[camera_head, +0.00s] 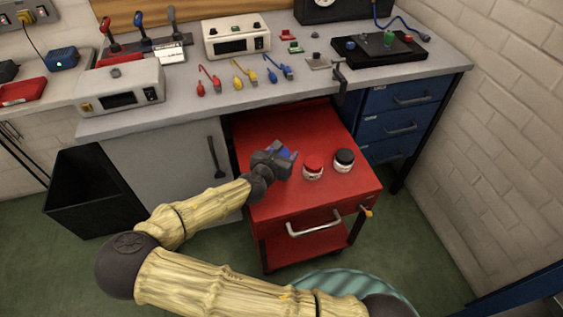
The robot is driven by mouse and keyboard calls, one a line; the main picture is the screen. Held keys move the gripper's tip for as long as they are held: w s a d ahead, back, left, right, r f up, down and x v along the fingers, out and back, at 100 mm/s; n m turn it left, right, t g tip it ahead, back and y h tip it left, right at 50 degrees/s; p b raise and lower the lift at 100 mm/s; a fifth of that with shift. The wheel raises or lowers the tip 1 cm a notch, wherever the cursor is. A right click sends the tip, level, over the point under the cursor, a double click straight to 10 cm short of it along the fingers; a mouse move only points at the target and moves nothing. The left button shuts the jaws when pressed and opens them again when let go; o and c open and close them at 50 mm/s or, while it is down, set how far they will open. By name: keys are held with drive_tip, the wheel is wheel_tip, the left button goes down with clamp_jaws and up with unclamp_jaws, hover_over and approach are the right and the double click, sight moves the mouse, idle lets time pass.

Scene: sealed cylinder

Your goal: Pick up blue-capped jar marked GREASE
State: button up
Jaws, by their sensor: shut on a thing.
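My gripper (285,160) is over the top of the red cart (335,192), left of two other jars. It is shut on the blue-capped jar (286,153), and only a bit of its blue cap shows between the jaws. The rest of that jar and any label on it are hidden by the gripper. I cannot tell whether the jar touches the cart top. A red-capped jar (313,167) stands upright just right of my gripper, and a black-capped jar (343,160) stands upright right of that one.
The workbench (240,98) behind the cart holds coloured leads, a white meter (236,36) and a black tray (380,50). Blue drawers (398,126) stand right of the cart. A black bin (88,192) is at left. The cart's front right top is bare.

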drive_tip(key=shift+r, duration=1.35)
